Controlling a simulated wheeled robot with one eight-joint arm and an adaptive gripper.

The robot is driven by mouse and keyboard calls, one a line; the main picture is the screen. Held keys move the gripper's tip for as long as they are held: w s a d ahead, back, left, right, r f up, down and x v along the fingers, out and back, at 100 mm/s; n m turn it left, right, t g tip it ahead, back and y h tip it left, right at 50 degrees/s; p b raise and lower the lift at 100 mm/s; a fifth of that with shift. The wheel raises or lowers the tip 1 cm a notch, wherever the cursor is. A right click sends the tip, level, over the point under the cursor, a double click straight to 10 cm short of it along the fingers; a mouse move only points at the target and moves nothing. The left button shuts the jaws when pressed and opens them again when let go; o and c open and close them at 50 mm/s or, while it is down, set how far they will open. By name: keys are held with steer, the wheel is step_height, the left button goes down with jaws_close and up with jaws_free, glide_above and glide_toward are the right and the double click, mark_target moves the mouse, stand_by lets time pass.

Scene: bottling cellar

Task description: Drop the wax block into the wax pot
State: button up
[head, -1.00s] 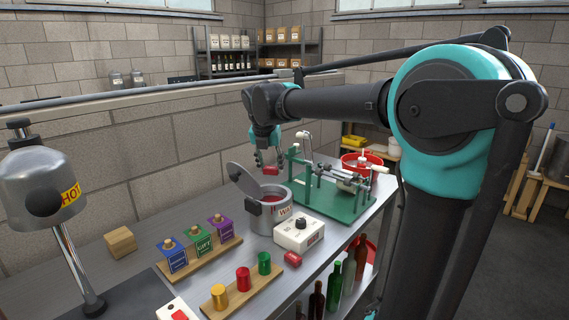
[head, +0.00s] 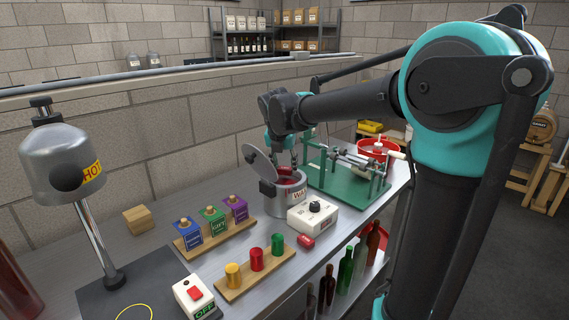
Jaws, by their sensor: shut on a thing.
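The grey wax pot (head: 289,197) stands on the steel bench with its lid (head: 260,163) tilted up at the left. My gripper (head: 289,164) points down over the pot's open mouth, shut on a red wax block (head: 287,171). The block is at about rim height. The red inside the pot makes its lower edge hard to tell, and the lid and my wrist partly hide the fingers. A second red block (head: 305,242) lies on the bench in front of the white control box.
The white control box (head: 313,214) sits close to the pot's right. A green bottling stand (head: 345,187) is behind it. Wooden racks with coloured boxes (head: 212,221) and capsules (head: 257,259) lie at the left, near a hot lamp-like head (head: 66,165).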

steer(key=o, duration=1)
steer(key=v, duration=1.2)
steer(key=shift+s, duration=0.1)
steer(key=shift+s, duration=0.1)
